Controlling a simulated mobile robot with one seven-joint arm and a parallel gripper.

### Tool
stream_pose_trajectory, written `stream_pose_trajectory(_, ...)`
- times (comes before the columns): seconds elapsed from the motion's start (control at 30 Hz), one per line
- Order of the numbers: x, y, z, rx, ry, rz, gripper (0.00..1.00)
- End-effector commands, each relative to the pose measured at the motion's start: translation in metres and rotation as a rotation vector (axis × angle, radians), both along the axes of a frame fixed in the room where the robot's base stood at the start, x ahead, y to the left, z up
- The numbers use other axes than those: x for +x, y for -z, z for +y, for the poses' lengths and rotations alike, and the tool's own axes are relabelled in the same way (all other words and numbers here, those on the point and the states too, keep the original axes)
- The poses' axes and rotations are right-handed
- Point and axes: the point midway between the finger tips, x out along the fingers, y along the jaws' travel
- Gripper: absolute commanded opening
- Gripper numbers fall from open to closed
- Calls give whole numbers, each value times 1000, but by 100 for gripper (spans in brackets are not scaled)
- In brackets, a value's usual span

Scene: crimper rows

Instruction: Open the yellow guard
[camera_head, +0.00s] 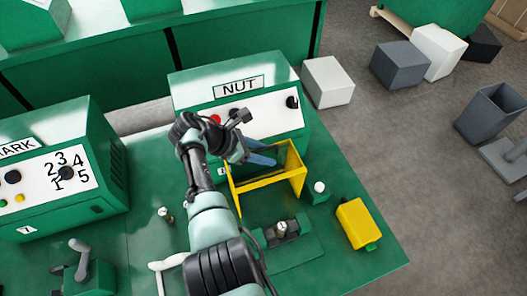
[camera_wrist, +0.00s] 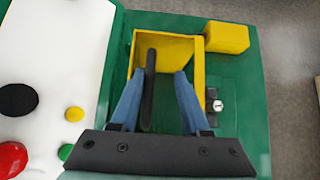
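The yellow guard (camera_head: 272,181) is a box-like frame on the front of the green NUT machine (camera_head: 250,90). In the wrist view the guard (camera_wrist: 198,75) lies beyond and between my fingers. My gripper (camera_head: 264,154) is at the guard's upper edge, close to the machine's panel. In the wrist view my gripper's (camera_wrist: 160,75) two blue fingers are apart. A dark bar (camera_wrist: 149,85) shows between them, nearer the left finger, with a gap to the right finger. I cannot tell whether the bar touches the left finger. My arm hides part of the guard's left side.
A white-knobbed green block (camera_head: 319,192) and a yellow box (camera_head: 356,222) stand right of the guard. A small fixture (camera_head: 282,230) is in front of it. The MARK machine (camera_head: 60,165) is at left. The panel has a red button (camera_wrist: 12,158) and other controls.

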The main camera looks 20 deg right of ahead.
Motion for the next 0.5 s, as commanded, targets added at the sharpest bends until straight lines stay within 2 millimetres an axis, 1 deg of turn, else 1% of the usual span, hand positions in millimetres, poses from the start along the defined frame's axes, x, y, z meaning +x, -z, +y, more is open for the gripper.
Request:
stream_pose_trajectory(0.17, 0, -2, 1, -1, 0, -1, 45)
stream_pose_trajectory(0.27, 1, -9, 8, -2, -1, -2, 45)
stream_pose_trajectory(0.37, 0, -21, 20, -2, -4, -3, 45)
stream_pose_trajectory(0.5, 0, -42, 43, -1, -4, -5, 45)
